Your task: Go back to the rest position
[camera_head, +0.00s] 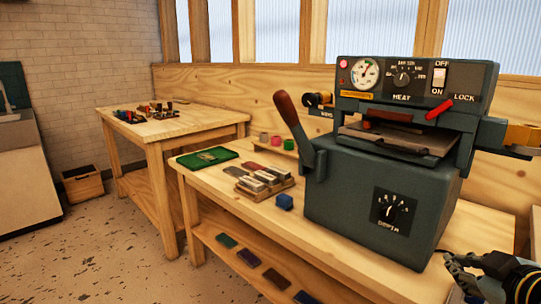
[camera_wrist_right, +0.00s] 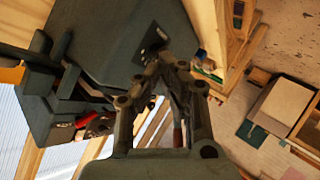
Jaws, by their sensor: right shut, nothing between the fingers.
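My right gripper (camera_head: 452,268) shows at the lower right of the head view, near the front right of the dark green press. Its fingers are shut with nothing between them. In the right wrist view the closed fingers (camera_wrist_right: 160,65) show in front of the tilted press body (camera_wrist_right: 110,35). My left gripper is in neither view. The press (camera_head: 375,200) stands on the wooden bench (camera_head: 230,195) with its red-brown handle (camera_head: 290,115) raised at its left side.
A wooden block holder (camera_head: 264,183), a blue block (camera_head: 284,202) and a green tray (camera_head: 207,157) lie left of the press. Several coloured pieces lie on the bench's lower shelf (camera_head: 225,240). A second table (camera_head: 185,125) stands farther back. Open floor (camera_head: 110,245) is at left.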

